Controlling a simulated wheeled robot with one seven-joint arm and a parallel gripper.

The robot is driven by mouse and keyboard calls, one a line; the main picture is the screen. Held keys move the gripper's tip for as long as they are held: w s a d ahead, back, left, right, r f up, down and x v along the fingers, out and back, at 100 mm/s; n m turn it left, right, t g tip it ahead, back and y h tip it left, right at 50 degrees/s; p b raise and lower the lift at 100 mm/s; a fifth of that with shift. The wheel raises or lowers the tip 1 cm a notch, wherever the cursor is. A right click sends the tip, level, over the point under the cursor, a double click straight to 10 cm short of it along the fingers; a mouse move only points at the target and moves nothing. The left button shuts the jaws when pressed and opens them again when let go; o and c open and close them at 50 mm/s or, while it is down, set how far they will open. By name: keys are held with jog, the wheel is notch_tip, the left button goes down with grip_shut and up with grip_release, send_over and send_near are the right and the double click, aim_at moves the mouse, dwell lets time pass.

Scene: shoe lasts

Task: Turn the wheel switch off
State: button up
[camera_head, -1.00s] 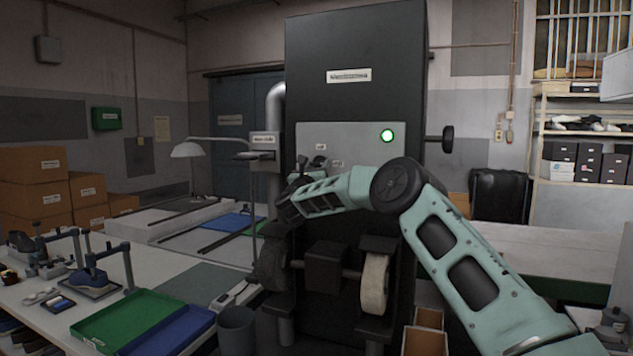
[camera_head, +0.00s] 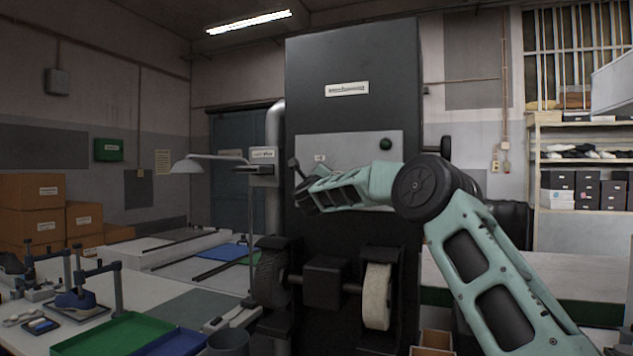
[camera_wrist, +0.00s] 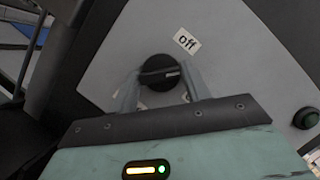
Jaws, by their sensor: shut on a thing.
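The wheel switch is a round black knob (camera_wrist: 160,72) on the grey panel (camera_head: 345,145) of the tall dark machine. An "off" label (camera_wrist: 187,41) sits above and right of it in the wrist view. The knob's pale mark points right, a little below that label. My gripper (camera_wrist: 160,82) is shut on the knob, one finger on each side. In the head view my gripper (camera_head: 303,190) is at the panel's left part and my arm hides the knob. The round lamp on the panel (camera_head: 385,144) is dark green and unlit; it also shows in the wrist view (camera_wrist: 306,118).
Two grinding wheels, one dark (camera_head: 270,278) and one pale (camera_head: 377,296), stick out below my arm. A lamp (camera_head: 188,165) and a silver pipe (camera_head: 273,140) stand left of the machine. A workbench (camera_head: 130,290) with trays is at the left.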

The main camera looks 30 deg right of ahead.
jog(key=n+y+p, duration=0.1)
jog(key=n+p, duration=0.1)
jog(key=n+g+y+p, duration=0.1)
jog(key=n+p, duration=0.5)
jog(key=shift+r+y, duration=0.35)
jog(key=shift+y, duration=0.05)
jog(key=shift+f, duration=0.15)
jog(key=o, duration=0.9)
jog(key=shift+g, duration=0.3)
jog(key=shift+s, duration=0.15)
jog(key=b+v, duration=0.8)
jog(key=v, duration=0.9)
jog(key=shift+s+a, duration=0.1)
